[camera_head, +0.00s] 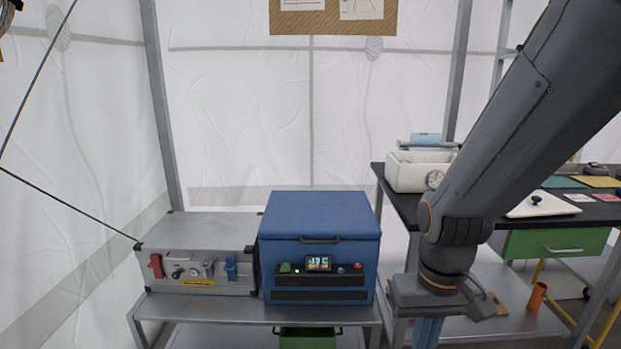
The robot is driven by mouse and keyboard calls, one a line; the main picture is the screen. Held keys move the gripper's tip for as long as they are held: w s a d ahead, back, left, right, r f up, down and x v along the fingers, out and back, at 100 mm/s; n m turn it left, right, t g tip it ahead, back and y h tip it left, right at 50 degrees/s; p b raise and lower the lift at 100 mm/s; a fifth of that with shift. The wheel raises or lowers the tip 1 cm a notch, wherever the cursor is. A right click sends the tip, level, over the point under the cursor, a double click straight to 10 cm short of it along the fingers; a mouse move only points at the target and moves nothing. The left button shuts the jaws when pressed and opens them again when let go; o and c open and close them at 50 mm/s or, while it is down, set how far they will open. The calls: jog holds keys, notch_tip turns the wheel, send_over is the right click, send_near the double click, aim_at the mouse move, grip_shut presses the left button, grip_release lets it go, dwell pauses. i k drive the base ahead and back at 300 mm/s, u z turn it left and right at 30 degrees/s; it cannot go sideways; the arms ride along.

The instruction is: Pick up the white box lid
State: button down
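The white box lid (538,204) is a flat white panel with a black knob on top. It lies on the black tabletop (403,206) at the right, partly hidden by my arm on its left side. The open white box (404,172) stands on the same tabletop, further left and back, with a round dial on its front. My gripper (430,322) hangs at the lower right, in front of the table and below the lid, apart from it. Its lower end is cut off by the picture edge, so its fingers cannot be judged.
A blue cooler box (319,222) with a display and a grey case (203,228) stand on a metal bench (240,308) at the left. A green drawer (555,244) hangs under the tabletop. Coloured flat items lie right of the lid. An orange cup (537,297) stands on the lower shelf.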

aim_at(528, 200)
jog(key=z, duration=2.6)
jog(key=i, duration=2.25)
